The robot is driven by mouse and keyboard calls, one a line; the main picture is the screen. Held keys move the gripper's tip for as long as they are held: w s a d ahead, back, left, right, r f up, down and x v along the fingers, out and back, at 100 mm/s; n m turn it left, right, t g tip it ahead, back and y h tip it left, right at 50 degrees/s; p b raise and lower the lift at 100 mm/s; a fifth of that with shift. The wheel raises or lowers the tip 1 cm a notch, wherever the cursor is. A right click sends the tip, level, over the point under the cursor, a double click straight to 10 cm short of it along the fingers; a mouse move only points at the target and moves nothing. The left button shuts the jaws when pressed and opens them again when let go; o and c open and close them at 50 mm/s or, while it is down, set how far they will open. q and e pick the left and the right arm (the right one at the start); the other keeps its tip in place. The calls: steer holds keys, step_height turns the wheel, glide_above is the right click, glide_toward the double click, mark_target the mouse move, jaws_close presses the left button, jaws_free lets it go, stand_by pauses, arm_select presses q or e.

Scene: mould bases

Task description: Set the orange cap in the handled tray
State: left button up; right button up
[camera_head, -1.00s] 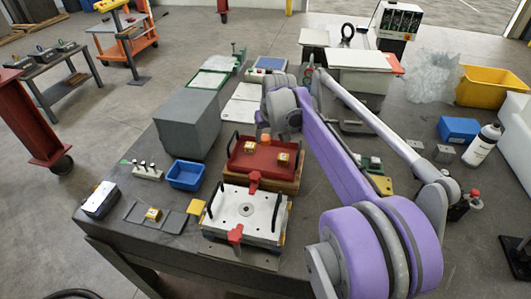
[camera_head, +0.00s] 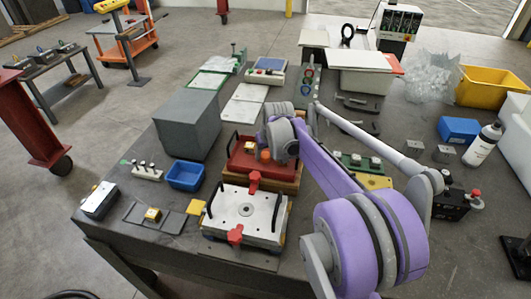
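The orange cap (camera_head: 265,155) is low over or inside the red handled tray (camera_head: 240,164); I cannot tell whether it touches the floor. The tray has black handles and stands on a wooden base behind the white mould plate. My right gripper (camera_head: 268,149) is at the cap, with its fingers mostly hidden by my purple arm and wrist. The cap has moved along with my wrist, so it appears held. A yellowish block (camera_head: 249,146) sits in the tray's back part. My wrist covers the tray's right side. My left gripper is not in view.
The white mould plate (camera_head: 262,208) with red clamps stands in front of the tray. A blue bin (camera_head: 185,175) and a large grey block (camera_head: 187,124) are to the left. A green-and-yellow fixture (camera_head: 372,180) lies right, behind my arm. Bare tabletop shows at left.

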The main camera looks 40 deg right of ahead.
steer(key=shift+o, duration=1.3)
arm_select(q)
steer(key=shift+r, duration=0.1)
arm_select(e)
steer(key=shift+r, duration=0.15)
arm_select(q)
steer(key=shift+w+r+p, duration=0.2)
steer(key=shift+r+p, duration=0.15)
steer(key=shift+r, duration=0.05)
arm_select(e)
steer(key=v, duration=1.2)
steer(key=shift+r, duration=0.1)
arm_select(q)
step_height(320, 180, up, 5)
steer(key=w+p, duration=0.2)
steer(key=p, duration=0.1)
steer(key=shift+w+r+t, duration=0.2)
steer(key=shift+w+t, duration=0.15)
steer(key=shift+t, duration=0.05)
arm_select(e)
step_height(320, 180, up, 9)
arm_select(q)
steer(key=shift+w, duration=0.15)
arm_select(e)
steer(key=shift+w, duration=0.1)
